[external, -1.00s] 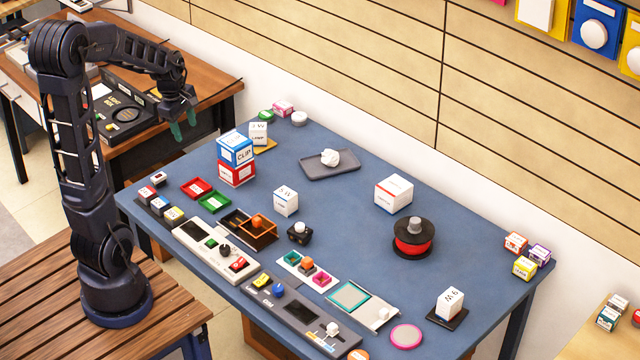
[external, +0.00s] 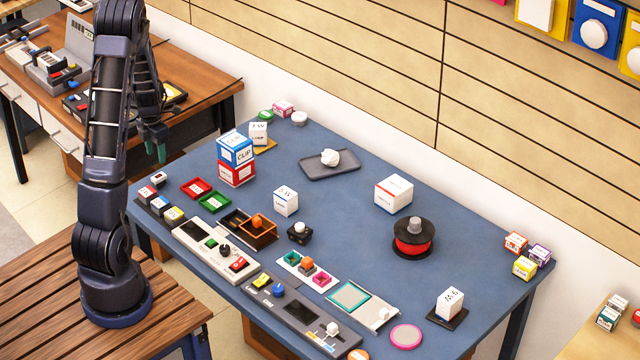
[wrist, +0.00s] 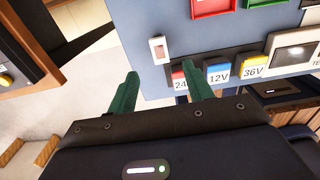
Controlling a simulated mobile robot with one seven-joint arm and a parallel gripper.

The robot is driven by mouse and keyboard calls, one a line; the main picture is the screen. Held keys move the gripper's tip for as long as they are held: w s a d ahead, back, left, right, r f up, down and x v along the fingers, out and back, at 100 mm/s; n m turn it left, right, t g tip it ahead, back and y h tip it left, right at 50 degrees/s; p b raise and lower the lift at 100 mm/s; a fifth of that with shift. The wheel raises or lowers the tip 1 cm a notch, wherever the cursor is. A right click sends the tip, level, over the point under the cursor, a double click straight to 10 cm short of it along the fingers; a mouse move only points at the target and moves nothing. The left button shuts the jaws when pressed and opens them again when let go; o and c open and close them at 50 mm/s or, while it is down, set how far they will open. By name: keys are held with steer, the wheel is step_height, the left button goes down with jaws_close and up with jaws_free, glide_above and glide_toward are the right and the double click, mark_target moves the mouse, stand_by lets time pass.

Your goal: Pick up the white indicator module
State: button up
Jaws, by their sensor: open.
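A small white module with a reddish-brown mark, which looks like the white indicator module (external: 158,178), lies at the left corner of the blue table. It also shows in the wrist view (wrist: 158,49), just beyond and between my fingertips. My gripper (external: 157,151) is open and empty, with green fingers, above and behind that corner in the external view. In the wrist view my gripper (wrist: 160,70) has its two fingers spread apart, and the right fingertip overlaps the labelled blocks in the picture. The module is apart from the fingers.
A red block marked 24 (wrist: 178,80), a blue 12V block (wrist: 217,74) and a yellow 36V block (wrist: 252,66) sit beside the module. A red tray (external: 197,188) and stacked CLIP boxes (external: 236,150) stand farther in. A wooden bench (external: 200,88) is behind.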

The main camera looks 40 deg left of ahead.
mark_target(159, 176)
steer(key=shift+s+f, duration=0.1)
steer(key=shift+f, duration=4.9)
steer(key=c, duration=1.1)
